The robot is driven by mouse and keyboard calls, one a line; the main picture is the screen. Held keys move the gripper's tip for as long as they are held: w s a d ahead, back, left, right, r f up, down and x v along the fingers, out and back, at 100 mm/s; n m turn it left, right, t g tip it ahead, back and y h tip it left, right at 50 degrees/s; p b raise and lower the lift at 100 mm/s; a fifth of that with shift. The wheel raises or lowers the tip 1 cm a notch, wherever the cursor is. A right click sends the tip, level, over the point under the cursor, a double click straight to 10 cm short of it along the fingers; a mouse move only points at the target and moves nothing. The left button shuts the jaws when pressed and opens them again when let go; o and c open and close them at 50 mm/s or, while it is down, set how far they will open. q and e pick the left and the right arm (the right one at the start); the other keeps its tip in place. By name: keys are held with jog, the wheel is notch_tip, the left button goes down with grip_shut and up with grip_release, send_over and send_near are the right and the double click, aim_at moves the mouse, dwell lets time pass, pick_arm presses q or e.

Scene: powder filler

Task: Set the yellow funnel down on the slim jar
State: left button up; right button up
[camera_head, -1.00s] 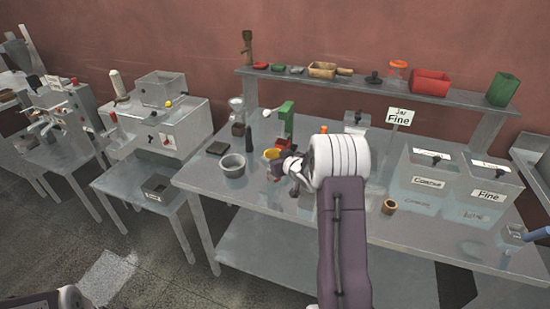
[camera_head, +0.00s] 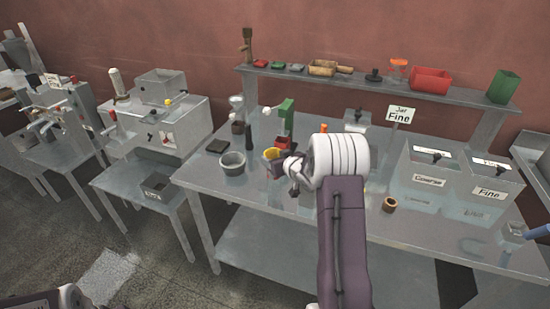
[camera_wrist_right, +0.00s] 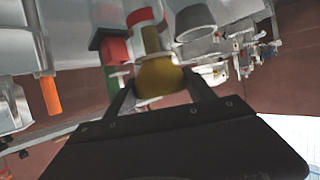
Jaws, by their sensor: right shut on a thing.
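The yellow funnel (camera_head: 271,153) is at the tip of my right gripper (camera_head: 276,163), above the left half of the main table. In the right wrist view the funnel (camera_wrist_right: 158,78) sits between the two fingers of my right gripper (camera_wrist_right: 158,84), which is shut on it. Its narrow spout points to the top of that picture, near a red rim-like shape (camera_wrist_right: 140,17). I cannot tell whether the spout touches anything. The slim jar cannot be made out for certain; my gripper and the funnel cover that spot. My left gripper is not in view.
A grey bowl (camera_head: 232,163) stands left of the funnel. A green press (camera_head: 286,117) with a red part stands just behind it. A small brown cup (camera_head: 389,204) and bins marked Coarse (camera_head: 428,181) and Fine (camera_head: 490,195) are to the right. A shelf (camera_head: 450,93) runs behind.

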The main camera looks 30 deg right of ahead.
jog(key=shift+f, duration=0.1)
jog(key=o, duration=1.4)
jog(key=shift+o, duration=0.2)
jog(key=v, duration=0.9)
jog(key=shift+b, duration=0.4)
